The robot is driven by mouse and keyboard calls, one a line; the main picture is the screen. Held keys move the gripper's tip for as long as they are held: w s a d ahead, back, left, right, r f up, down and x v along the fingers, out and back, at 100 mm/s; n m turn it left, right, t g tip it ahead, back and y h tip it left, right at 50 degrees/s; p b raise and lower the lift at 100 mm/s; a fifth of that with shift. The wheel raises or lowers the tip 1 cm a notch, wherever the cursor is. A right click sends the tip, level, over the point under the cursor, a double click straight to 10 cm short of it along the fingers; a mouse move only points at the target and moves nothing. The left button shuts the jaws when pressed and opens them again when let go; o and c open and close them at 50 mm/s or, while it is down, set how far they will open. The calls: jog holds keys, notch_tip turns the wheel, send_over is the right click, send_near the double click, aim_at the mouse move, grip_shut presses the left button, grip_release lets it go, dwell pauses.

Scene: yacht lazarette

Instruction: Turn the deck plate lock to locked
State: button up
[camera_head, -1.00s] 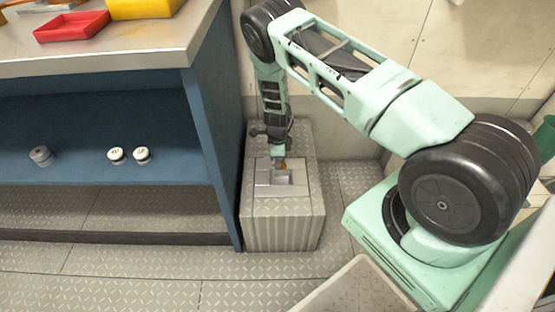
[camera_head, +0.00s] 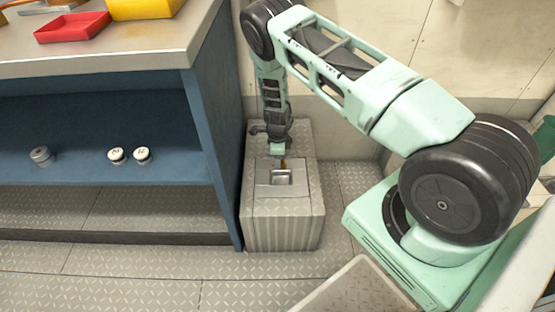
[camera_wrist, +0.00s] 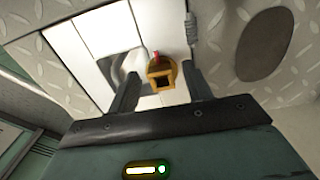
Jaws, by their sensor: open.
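The deck plate (camera_head: 262,190) is a pale metal panel set in the top of a grey tread-patterned box, with a square recess (camera_head: 283,178) in it. The lock (camera_wrist: 161,76) is a small brass-coloured piece with a square opening and a red mark at its far side. My gripper (camera_head: 281,158) points down over the box, close to the lock. In the wrist view its two fingers (camera_wrist: 160,88) are apart, with the lock between them and a visible space on each side. Whether they touch it lower down I cannot tell.
The box (camera_head: 284,232) stands against a blue shelf unit (camera_head: 213,130) on its left. Several small round fittings (camera_head: 117,155) sit on the shelf. A red tray (camera_head: 72,27) lies on the worktop.

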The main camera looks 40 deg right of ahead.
notch_tip(320, 180, up, 17)
jog(key=p, duration=0.4)
jog(key=shift+f, duration=0.15)
jog(key=s+a+r+n+t, duration=0.1)
jog(key=s+a+r+n, duration=0.3)
jog(key=s+r+n, duration=0.75)
jog(key=s+a+r+n+t, duration=0.2)
jog(key=s+a+r+n, duration=0.2)
jog(key=s+r+n, duration=0.7)
jog(key=s+a+r+n+g, duration=0.25)
jog(key=s+a+n, duration=0.25)
jog(key=a, duration=0.4)
jog(key=s+a+r+n+g, duration=0.1)
jog(key=s+a+r+n, duration=0.4)
jog(key=a, duration=0.4)
notch_tip(320, 180, up, 21)
jog(key=p, duration=2.2)
jog(key=shift+f+y+p, duration=0.2)
jog(key=shift+y+p, duration=0.1)
jog(key=shift+p, duration=0.05)
